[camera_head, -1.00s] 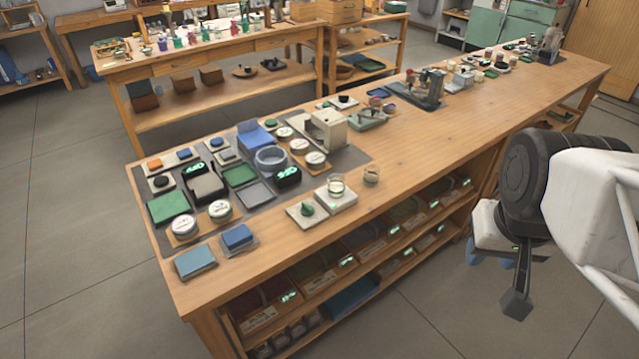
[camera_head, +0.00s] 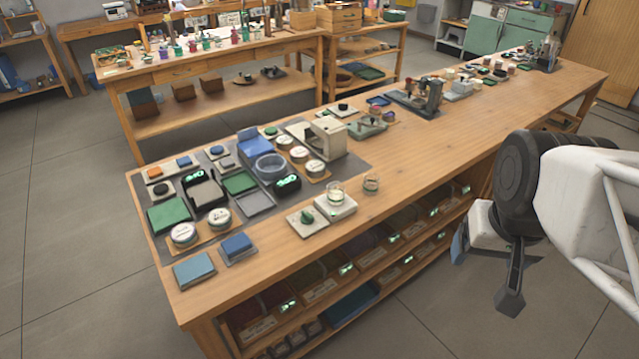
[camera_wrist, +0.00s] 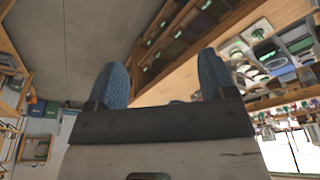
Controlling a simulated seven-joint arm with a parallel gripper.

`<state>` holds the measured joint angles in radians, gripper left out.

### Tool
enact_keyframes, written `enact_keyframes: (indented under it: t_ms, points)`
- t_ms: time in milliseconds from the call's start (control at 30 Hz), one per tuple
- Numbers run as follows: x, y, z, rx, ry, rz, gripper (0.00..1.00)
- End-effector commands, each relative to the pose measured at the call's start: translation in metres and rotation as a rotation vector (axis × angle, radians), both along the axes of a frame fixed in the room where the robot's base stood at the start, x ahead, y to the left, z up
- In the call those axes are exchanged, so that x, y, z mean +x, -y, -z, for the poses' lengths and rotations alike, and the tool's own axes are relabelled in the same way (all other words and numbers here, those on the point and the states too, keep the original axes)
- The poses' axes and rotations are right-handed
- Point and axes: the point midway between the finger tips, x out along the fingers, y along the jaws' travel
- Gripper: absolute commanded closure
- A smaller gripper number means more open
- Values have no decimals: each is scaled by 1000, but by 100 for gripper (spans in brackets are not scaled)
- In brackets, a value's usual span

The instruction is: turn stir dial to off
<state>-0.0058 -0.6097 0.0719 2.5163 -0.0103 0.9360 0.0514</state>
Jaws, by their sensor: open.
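A green dial (camera_head: 307,216) stands on a small pale square base near the front edge of the long wooden bench. Right beside it is a pale plate (camera_head: 348,207) with a glass beaker (camera_head: 335,194) on it. The dial's exact pointing angle and any marks are too small to read. My gripper (camera_head: 459,246) hangs off the bench's front side, to the right of the dial and well apart from it. In the wrist view my gripper (camera_wrist: 162,82) has its two blue fingers spread, with nothing between them.
The bench top (camera_head: 440,140) is clear right of the beaker. A blue box (camera_head: 237,247) and round white-topped tins (camera_head: 184,233) stand to the left. Shelves with bins (camera_head: 320,290) lie under the bench.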

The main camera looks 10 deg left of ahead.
Motion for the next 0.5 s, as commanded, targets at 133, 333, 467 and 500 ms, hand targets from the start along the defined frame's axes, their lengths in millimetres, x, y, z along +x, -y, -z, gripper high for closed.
enact_keyframes:
  t_ms: [133, 333, 467, 500]
  points:
    - [20, -8, 0, 11, -15, 28, 23]
    - [57, -24, 2, 33, -35, 87, 23]
    - [82, -38, 5, 45, -49, 128, 23]
    - [89, -42, 7, 48, -53, 141, 23]
